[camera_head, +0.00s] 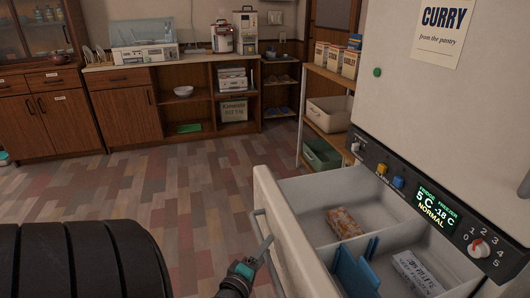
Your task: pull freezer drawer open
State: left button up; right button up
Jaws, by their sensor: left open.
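The freezer drawer (287,229) stands pulled out below the white fridge at the right. A long grey handle (258,223) runs along its outer front face. My left gripper (264,247) is at this handle, its fingers open. I cannot tell whether the fingers touch the bar. Inside the drawer are a brown speckled packet (343,222), a blue item (356,271) and a white box with dark lettering (417,272). The drawer's near end is cut off by the picture's lower edge. My right gripper is not in view.
The control panel (430,207) with a lit display and knobs sits above the drawer. A shelf unit with a green bin (321,154) stands beyond it. The tiled floor (170,185) left of the drawer is clear. Wooden cabinets (127,110) line the back.

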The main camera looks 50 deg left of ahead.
pick_arm(q)
jog(key=shift+s+d+r, duration=0.1)
jog(key=shift+s+d, duration=0.05)
jog(key=shift+s, duration=0.2)
jog(key=p+v, duration=0.4)
jog(key=v, duration=1)
jog(key=shift+s, duration=0.25)
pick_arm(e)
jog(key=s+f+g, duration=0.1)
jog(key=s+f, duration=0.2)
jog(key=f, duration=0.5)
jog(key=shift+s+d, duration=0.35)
pick_arm(q)
jog(key=shift+d, duration=0.15)
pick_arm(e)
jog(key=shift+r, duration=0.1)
